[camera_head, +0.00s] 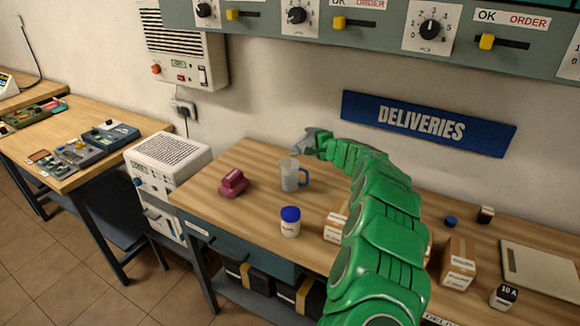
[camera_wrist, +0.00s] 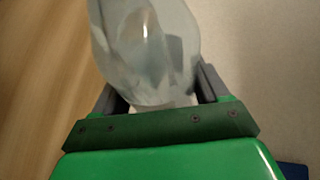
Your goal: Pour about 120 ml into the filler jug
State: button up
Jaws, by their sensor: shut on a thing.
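The filler jug (camera_head: 288,178), a pale translucent jug with a blue handle on its right, stands upright on the wooden bench. My gripper (camera_head: 313,143) is above and just behind it, shut on a clear bottle (camera_wrist: 145,50). In the wrist view the bottle sits between the two grey fingers and looks partly filled with clear liquid. In the head view only a small part of the bottle (camera_head: 297,149) shows, close above the jug's mouth and apparently tilted. I cannot tell whether liquid is flowing. The jug's level is not readable.
Cardboard boxes (camera_head: 458,262), a small blue cap (camera_head: 450,221) and a pale flat plate (camera_head: 541,268) lie to the right. My arm hides part of the bench.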

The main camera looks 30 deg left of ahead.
aim_at(314, 147)
jog(key=shift+w+r, duration=0.25)
jog(key=shift+r, duration=0.05)
dwell(0.5)
jog(key=shift+w+d+r+n+t+b, duration=0.1)
jog(key=shift+r+n+t+b, duration=0.35)
jog(key=shift+r+n, duration=0.2)
dwell(1.9)
jog(key=shift+g, duration=0.25)
jog(key=shift+w+d+f+m, duration=0.1)
jog(key=shift+w+f+m, duration=0.05)
jog(key=shift+f+m, duration=0.3)
jog(key=shift+f+m+g, duration=0.6)
jog(key=shift+f, duration=0.7)
jog(key=shift+f+m+g, duration=0.3)
jog(key=shift+f+m, duration=0.2)
jog(key=shift+f, duration=0.35)
jog(key=shift+w+f, duration=0.1)
jog(key=shift+f, duration=0.05)
dwell(0.4)
